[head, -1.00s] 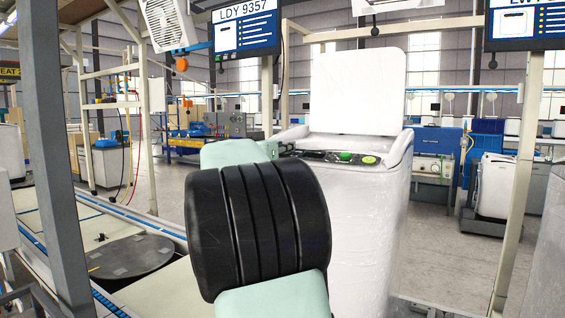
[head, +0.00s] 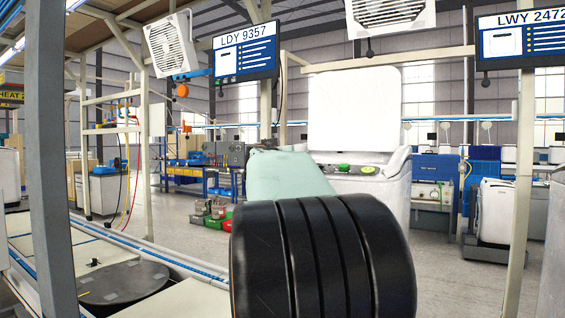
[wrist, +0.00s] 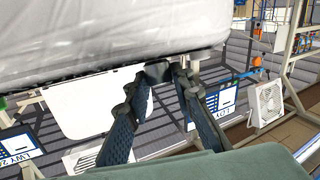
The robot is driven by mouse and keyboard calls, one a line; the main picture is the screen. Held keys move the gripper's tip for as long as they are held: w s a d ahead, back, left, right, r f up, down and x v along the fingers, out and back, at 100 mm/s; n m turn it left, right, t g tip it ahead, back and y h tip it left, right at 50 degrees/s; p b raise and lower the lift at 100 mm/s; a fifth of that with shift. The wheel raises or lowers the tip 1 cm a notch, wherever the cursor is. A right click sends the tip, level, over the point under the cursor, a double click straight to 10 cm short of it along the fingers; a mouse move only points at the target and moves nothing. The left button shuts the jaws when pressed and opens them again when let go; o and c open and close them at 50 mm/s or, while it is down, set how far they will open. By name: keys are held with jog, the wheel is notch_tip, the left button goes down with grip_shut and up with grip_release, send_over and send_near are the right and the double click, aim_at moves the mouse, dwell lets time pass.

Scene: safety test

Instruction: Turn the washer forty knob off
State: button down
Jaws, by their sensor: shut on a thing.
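The white top-loading washer (head: 388,192) stands ahead in the head view with its lid (head: 355,108) raised. Its control panel shows a large green button (head: 343,168) and a yellow-green round control (head: 366,170). My arm hides the left part of the panel and the front below. In the wrist view, which is upside down, the washer's white body (wrist: 100,35) fills the top. My gripper (wrist: 163,82) is at the panel edge, its two dark fingers closed about a small dark knob-like piece (wrist: 157,71). I cannot read any marking on it.
A display sign (head: 245,52) hangs left of the washer, and another (head: 520,38) hangs to the right. A grey post (head: 50,150) and a conveyor line (head: 140,265) lie to the left. Clear floor (head: 190,232) shows behind, left of the washer.

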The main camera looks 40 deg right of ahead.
dwell(0.3)
jog(key=c, duration=1.7)
grip_release()
jog(key=shift+o, duration=0.2)
jog(key=v, duration=0.7)
jog(key=shift+s+a, duration=0.2)
